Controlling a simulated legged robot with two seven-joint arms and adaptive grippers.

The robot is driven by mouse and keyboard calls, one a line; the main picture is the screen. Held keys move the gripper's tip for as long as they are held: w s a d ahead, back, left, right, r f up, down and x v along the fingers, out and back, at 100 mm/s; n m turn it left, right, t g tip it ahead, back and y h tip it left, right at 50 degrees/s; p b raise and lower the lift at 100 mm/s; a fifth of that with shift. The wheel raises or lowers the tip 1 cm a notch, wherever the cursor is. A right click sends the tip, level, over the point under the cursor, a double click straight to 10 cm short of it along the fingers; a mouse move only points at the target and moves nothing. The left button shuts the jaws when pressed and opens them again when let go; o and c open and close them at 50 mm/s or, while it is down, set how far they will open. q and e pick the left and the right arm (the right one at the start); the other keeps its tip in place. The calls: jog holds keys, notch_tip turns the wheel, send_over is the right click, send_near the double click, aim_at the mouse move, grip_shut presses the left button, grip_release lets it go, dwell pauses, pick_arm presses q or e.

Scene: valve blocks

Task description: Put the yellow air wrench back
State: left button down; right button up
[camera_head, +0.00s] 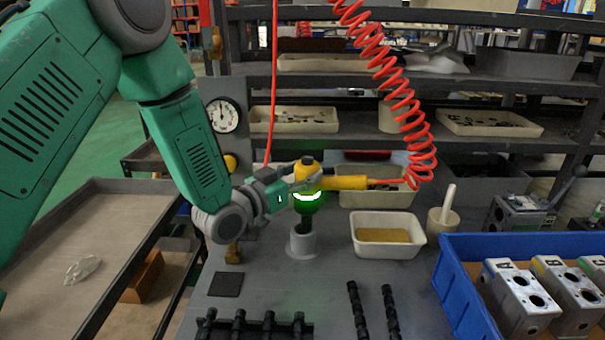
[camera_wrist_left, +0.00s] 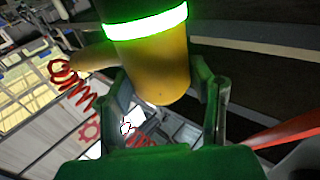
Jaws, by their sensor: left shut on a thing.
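The yellow air wrench (camera_head: 345,183) is upright in the head view, its handle pointing right to a red coiled hose. My left gripper (camera_head: 308,178) is shut on the wrench's body from the left. In the left wrist view the yellow body (camera_wrist_left: 150,72) fills the space between the fingers of my left gripper (camera_wrist_left: 162,90), with a glowing green ring around it. The wrench's dark lower end is at the grey cylindrical holder (camera_head: 302,243) on the table; I cannot tell how deep it sits. My right gripper is not in view.
A white tray (camera_head: 388,226) of yellowish material stands right of the holder, beside a beige pot (camera_head: 442,222) with a white stick. A blue crate (camera_head: 457,290) holds valve blocks (camera_head: 522,297). Dark valve rods (camera_head: 358,308) lie at the front. A gauge (camera_head: 223,115) stands behind.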

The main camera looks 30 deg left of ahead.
aim_at(298, 200)
pick_arm(q)
jog(key=shift+a+f+b, duration=0.25)
jog(key=shift+f+b, duration=0.15)
jog(key=shift+f, duration=0.05)
jog(key=shift+d+f+b, duration=0.15)
jog(key=shift+f+b, duration=0.15)
jog(key=shift+f, duration=0.1)
jog(key=shift+f+b, duration=1.55)
jog(key=shift+f, duration=0.6)
jog(key=c, duration=0.7)
grip_release()
jog(key=shift+o, duration=0.3)
